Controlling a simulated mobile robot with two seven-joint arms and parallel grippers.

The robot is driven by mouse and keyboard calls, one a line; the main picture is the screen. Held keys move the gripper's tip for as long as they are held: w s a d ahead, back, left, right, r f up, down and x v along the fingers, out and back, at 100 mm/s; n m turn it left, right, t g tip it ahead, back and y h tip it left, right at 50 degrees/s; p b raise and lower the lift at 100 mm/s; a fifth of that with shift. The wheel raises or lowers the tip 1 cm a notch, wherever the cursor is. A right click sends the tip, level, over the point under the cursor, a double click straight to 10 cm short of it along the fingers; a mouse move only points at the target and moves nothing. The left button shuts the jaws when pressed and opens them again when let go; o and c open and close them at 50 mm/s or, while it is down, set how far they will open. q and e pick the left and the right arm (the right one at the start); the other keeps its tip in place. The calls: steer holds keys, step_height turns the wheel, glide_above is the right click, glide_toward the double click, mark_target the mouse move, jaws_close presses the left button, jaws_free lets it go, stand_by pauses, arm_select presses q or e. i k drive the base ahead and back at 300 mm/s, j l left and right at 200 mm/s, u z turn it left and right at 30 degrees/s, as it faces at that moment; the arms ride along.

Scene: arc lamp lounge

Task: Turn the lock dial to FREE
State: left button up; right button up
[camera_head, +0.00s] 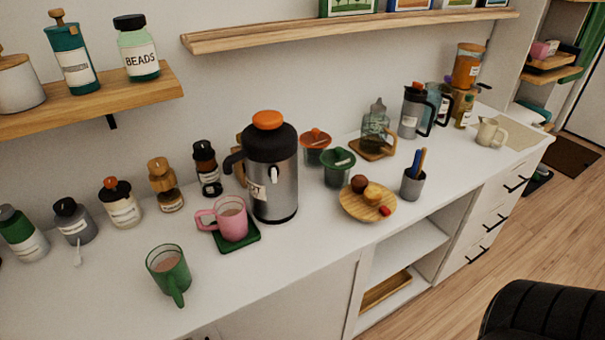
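A steel vacuum flask (272,182) with a black lid and handle stands upright on the white counter. A round orange cap (267,120) sits on top of it. No dial marking or the word FREE can be read, so I cannot tell which part is the lock dial or how it is set. A small pale label shows low on the flask's left side. Neither of my grippers is in view, and nothing is touching the flask.
A pink mug (232,222) on a green coaster stands close at the flask's left front. A green mug (169,272) is nearer the front edge. Several jars line the wall. A round wooden board (352,207) with food is to the right. A wooden shelf (340,33) hangs above.

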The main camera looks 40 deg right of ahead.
mark_target(274, 171)
steer(key=k+l+z, duration=0.15)
steer(key=z, duration=0.2)
steer(key=k+l+z, duration=0.1)
steer(key=z, duration=0.3)
